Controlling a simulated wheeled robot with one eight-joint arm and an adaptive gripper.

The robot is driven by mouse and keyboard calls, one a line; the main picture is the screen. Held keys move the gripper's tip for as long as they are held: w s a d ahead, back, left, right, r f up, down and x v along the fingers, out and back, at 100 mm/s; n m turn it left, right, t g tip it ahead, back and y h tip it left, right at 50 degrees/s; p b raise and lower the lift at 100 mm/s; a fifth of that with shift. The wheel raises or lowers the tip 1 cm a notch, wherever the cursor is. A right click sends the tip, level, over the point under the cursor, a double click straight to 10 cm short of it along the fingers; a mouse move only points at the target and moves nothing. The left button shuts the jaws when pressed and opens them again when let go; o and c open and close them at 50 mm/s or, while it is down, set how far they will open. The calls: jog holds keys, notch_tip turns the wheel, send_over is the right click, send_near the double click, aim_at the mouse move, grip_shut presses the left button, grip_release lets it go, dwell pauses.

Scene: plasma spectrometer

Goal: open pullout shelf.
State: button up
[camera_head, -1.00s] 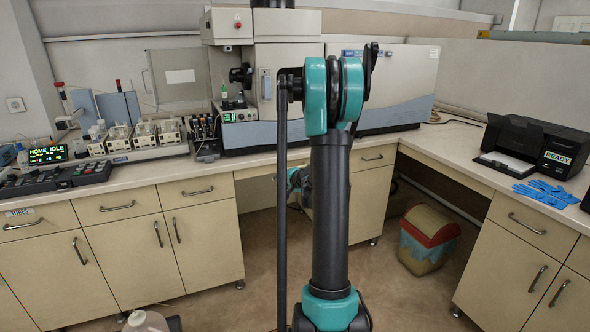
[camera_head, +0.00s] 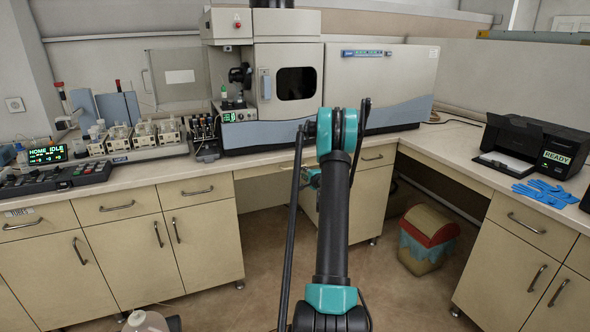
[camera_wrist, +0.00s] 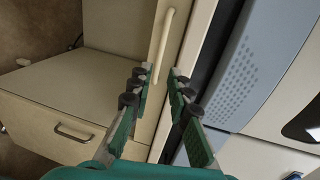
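The pullout shelf front (camera_head: 262,171) is a narrow beige panel under the counter, in the gap between two cabinets, and appears shut. In the wrist view, which is turned on its side, the shelf front (camera_wrist: 154,108) runs beside the counter edge and bears a long cream handle (camera_wrist: 166,42). The near end of the handle lies just ahead of or between the fingertips; contact cannot be told. In the head view my arm hides most of the gripper.
The spectrometer (camera_head: 290,85) stands on the counter above the shelf. A cabinet (camera_head: 360,200) is right of the gap, with a bin (camera_head: 428,240) beyond it. In the wrist view a cabinet front with a metal handle (camera_wrist: 73,133) is at lower left. Floor below the shelf is open.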

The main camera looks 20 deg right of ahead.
jog(key=w, duration=0.3)
jog(key=w+f, duration=0.1)
jog(key=w, duration=0.3)
jog(key=w+f, duration=0.1)
jog(key=w, duration=0.3)
jog(key=shift+a+f, duration=0.1)
jog(key=shift+a, duration=0.1)
grip_shut()
